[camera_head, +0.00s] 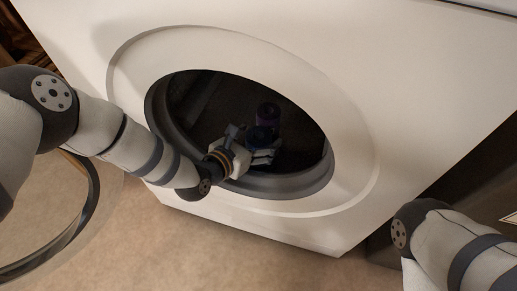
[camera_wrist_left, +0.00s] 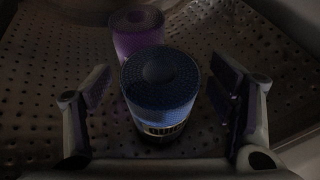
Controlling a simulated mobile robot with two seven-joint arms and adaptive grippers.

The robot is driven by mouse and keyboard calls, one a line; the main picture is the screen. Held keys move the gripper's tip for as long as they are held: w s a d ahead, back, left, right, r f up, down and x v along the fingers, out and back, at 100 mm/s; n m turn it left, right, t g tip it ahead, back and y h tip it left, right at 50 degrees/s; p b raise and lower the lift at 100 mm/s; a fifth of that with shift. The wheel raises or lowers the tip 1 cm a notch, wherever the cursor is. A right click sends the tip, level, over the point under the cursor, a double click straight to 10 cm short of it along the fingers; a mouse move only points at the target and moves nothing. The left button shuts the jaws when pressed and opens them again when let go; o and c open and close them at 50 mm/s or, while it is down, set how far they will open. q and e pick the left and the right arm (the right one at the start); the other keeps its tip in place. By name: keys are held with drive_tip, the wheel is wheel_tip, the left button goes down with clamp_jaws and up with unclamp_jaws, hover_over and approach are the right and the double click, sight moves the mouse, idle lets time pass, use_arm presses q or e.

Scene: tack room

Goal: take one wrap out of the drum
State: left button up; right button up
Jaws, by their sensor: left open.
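The washer drum (camera_head: 200,97) is open, and its dark perforated metal (camera_wrist_left: 35,60) fills the left wrist view. A blue rolled wrap (camera_wrist_left: 160,88) stands on end in it, with a lettered band low on its side. It also shows in the head view (camera_head: 259,135). A purple wrap (camera_wrist_left: 137,34) stands behind it, also seen in the head view (camera_head: 268,113). My left gripper (camera_head: 250,147) reaches inside the drum. It is open, one finger on each side of the blue wrap, with visible gaps in the left wrist view (camera_wrist_left: 163,92). My right gripper is out of view.
The round door (camera_head: 88,205) hangs open at the lower left. The white washer front (camera_head: 420,70) stands around the opening. My right arm is at the lower right, outside the drum.

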use_arm(q)
drive_tip(key=shift+w+d+f, duration=0.15)
drive_tip(key=shift+w+d, duration=0.1)
drive_tip(key=shift+w, duration=0.1)
drive_tip(key=c, duration=1.3)
